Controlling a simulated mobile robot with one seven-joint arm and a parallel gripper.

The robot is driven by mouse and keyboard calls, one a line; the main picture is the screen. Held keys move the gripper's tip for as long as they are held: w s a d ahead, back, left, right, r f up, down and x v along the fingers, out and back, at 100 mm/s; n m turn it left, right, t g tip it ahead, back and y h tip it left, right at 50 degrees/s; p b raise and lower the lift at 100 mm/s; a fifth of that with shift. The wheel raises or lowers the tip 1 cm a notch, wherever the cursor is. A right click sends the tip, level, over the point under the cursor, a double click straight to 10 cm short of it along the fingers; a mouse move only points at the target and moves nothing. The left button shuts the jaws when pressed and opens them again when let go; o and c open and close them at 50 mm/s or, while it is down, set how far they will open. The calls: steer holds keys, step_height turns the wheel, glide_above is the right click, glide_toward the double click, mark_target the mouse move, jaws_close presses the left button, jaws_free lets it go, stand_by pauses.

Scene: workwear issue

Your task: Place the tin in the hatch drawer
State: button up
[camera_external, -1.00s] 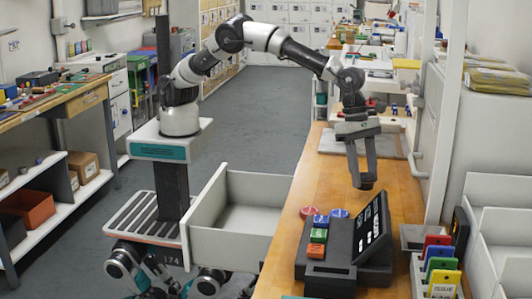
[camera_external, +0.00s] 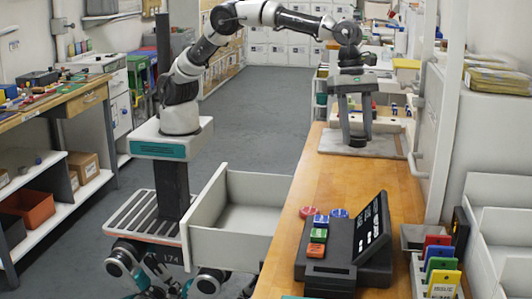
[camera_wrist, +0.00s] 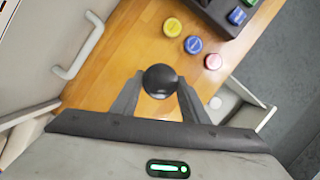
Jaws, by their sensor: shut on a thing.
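My gripper (camera_external: 357,138) is over the far part of the wooden counter, pointing down. Its fingers are shut on a small dark round tin (camera_external: 357,142). In the wrist view my gripper (camera_wrist: 160,85) has the tin (camera_wrist: 160,77) between its fingertips, seen from above as a black disc. The hatch drawer (camera_external: 228,246) is pulled open at the counter's left side, in front of my column. Its visible inside looks empty. The gripper is beyond it and to the right, well apart from it.
A black terminal (camera_external: 345,243) with a tilted screen stands on the near counter (camera_external: 385,185). Round red (camera_external: 309,211) and blue (camera_external: 339,213) pieces lie beside it. Several coloured cards (camera_external: 441,263) stand at the right. The counter's middle is clear. A white post (camera_external: 452,110) rises at its right.

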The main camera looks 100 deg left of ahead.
steer(key=s+a+m+g+b, duration=0.1)
steer(key=s+m+g, duration=0.2)
steer(key=s+m, duration=0.6)
steer(key=m+g+y+b, duration=0.1)
steer(key=m+y+b, duration=0.3)
steer(key=m, duration=2)
glide_above(258, 218)
steer(key=d, duration=0.5)
steer(key=y, duration=0.1)
steer(key=w+d+x, duration=0.1)
steer(key=x, duration=0.8)
steer(key=w+d+f+x, duration=0.1)
steer(key=w+x, duration=0.1)
steer(key=x, duration=0.7)
steer(key=w+d+x, duration=0.2)
steer(key=x, duration=0.7)
steer(key=shift+d+f, duration=0.1)
steer(key=shift+f, duration=0.35)
steer(key=shift+f+b, duration=0.6)
steer(key=shift+f, duration=1.75)
steer(key=shift+f, duration=0.1)
steer(key=o, duration=1.1)
steer(key=shift+c, duration=0.2)
